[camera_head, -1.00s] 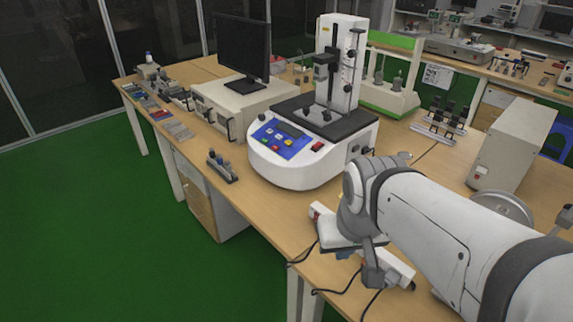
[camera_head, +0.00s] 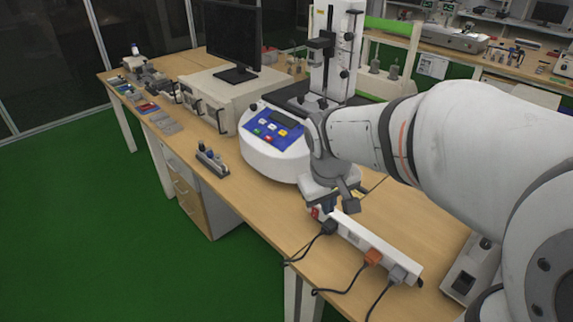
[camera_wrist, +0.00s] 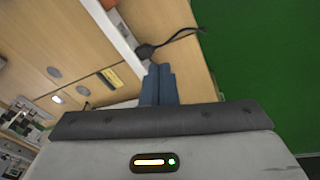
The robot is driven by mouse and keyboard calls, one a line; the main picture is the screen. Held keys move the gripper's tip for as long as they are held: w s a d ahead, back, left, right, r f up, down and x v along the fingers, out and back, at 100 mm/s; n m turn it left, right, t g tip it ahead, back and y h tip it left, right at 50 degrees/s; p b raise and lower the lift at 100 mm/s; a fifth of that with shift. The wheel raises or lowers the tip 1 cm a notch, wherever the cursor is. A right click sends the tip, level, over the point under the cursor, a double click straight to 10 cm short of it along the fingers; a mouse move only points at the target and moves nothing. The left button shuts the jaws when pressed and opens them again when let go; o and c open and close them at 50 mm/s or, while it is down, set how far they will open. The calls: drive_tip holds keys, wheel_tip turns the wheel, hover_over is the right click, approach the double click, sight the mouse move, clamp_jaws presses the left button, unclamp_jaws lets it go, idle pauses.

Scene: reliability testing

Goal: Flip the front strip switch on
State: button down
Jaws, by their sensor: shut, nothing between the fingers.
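The white power strip (camera_head: 375,246) lies along the front edge of the wooden table, with a black, an orange and a grey plug in it. Its red switch (camera_head: 315,213) shows at the far left end, beside my gripper (camera_head: 329,208). My gripper points down at that end of the strip, its fingers shut and empty. In the wrist view the blue-grey fingers (camera_wrist: 159,72) are together, close to the strip (camera_wrist: 112,30) and the black plug (camera_wrist: 145,50). The switch cannot be made out there, and I cannot tell whether the fingers touch it.
A white testing machine (camera_head: 270,160) with a blue panel stands just behind my gripper. Black cords (camera_head: 325,244) hang over the table's front edge. A small rack (camera_head: 212,163) stands to the left. A white device (camera_head: 468,270) stands right of the strip.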

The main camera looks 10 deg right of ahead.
sight(314, 213)
drive_tip(key=w+a+f+n+b, duration=0.2)
drive_tip(key=w+f, duration=0.5)
drive_tip(key=w+a+f+n+h+b, duration=0.1)
drive_tip(key=w+a+f+n+b, duration=0.1)
drive_tip(key=w+f, duration=0.5)
drive_tip(key=shift+a+h+b, duration=0.3)
drive_tip(key=shift+a+b, duration=0.2)
drive_tip(key=shift+b, duration=0.35)
drive_tip(key=shift+w+f, duration=0.1)
drive_tip(key=x, duration=1)
drive_tip(key=shift+d+f+b, duration=0.15)
drive_tip(key=shift+d+b, duration=0.05)
drive_tip(key=shift+b, duration=0.15)
drive_tip(key=shift+w+d, duration=0.7)
drive_tip(key=shift+d, duration=0.3)
drive_tip(key=shift+w+d, duration=0.35)
drive_tip(key=shift+d, duration=0.1)
drive_tip(key=shift+a+f, duration=0.1)
